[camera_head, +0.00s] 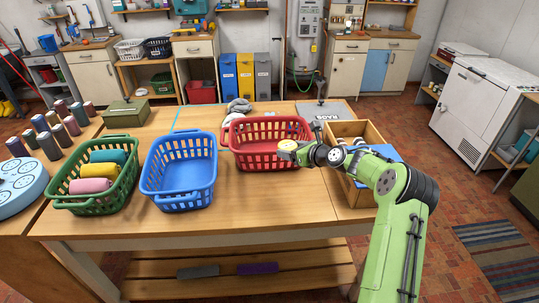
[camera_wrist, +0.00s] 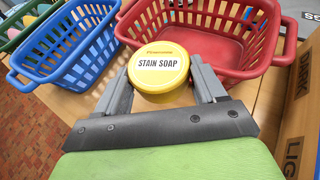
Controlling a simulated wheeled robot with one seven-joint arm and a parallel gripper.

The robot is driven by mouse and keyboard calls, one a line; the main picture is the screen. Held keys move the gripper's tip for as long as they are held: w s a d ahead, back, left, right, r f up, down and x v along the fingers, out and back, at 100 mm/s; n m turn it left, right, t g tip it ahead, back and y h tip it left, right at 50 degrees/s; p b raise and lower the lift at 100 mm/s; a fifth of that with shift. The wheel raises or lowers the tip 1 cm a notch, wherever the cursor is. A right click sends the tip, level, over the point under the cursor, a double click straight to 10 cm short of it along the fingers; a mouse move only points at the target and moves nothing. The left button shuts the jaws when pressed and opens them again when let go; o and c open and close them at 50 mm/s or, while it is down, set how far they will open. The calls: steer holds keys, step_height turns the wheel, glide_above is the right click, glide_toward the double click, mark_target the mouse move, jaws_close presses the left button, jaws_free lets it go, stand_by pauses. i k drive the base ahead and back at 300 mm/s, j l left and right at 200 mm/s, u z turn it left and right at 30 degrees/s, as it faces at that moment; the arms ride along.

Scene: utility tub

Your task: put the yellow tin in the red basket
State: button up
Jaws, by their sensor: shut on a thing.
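The yellow tin (camera_wrist: 158,68), labelled "STAIN SOAP", is held between the two fingers of my gripper (camera_wrist: 163,85). In the head view the tin (camera_head: 288,146) shows at the end of my gripper (camera_head: 290,150), in front of the red basket's right part. The red basket (camera_head: 252,160) stands on the table and looks empty. In the wrist view the red basket (camera_wrist: 205,48) lies just beyond the tin, whose far edge overlaps the basket's near wall. I cannot tell the tin's exact height over the rim.
A blue basket (camera_head: 180,199) stands left of the red one and looks empty. A green basket (camera_head: 88,199) holds rolled cloths. A wooden box (camera_head: 366,129) is at the right, under my arm. The table front is clear.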

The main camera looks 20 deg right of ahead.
mark_target(268, 147)
steer(key=i, duration=0.85)
